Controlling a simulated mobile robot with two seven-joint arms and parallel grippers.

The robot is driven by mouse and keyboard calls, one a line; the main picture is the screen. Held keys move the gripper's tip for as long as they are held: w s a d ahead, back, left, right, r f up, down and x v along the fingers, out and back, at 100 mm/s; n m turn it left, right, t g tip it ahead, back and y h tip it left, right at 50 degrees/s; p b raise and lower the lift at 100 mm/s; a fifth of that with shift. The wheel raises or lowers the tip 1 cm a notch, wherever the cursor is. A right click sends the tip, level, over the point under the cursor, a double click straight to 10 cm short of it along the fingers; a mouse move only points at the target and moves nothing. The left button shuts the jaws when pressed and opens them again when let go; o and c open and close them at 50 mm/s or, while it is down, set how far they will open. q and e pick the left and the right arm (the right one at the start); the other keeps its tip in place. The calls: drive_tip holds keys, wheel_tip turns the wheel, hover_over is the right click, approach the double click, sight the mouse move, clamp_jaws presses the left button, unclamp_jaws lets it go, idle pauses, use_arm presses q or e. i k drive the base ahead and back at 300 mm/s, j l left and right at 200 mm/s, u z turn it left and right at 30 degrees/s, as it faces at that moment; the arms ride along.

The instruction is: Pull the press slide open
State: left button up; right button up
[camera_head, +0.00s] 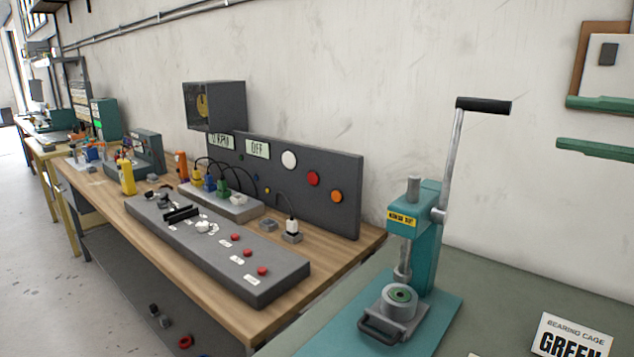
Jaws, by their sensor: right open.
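The teal press (427,243) stands on the green bench at the right of the head view. Its lever (455,150) points up and ends in a black grip. The grey press slide (409,313) sits low on the press, below the ram (403,262), with a dark loop handle (379,331) at its front. My left gripper is not in view.
A "BEARING CAGE GREEN" sign (572,338) stands right of the press on the green bench top (500,289). A wooden bench (335,253) with a grey button panel (262,264) lies to the left. A framed board (604,62) hangs on the wall behind my right gripper.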

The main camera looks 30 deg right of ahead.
sight(399, 321)
drive_tip(key=k+j, duration=0.15)
drive_tip(key=j, duration=0.25)
drive_tip(key=k+j, duration=0.15)
drive_tip(key=j, duration=0.25)
drive_tip(key=k+j, duration=0.1)
drive_tip(key=j, duration=0.25)
drive_tip(key=k+j, duration=0.15)
drive_tip(key=j, duration=0.25)
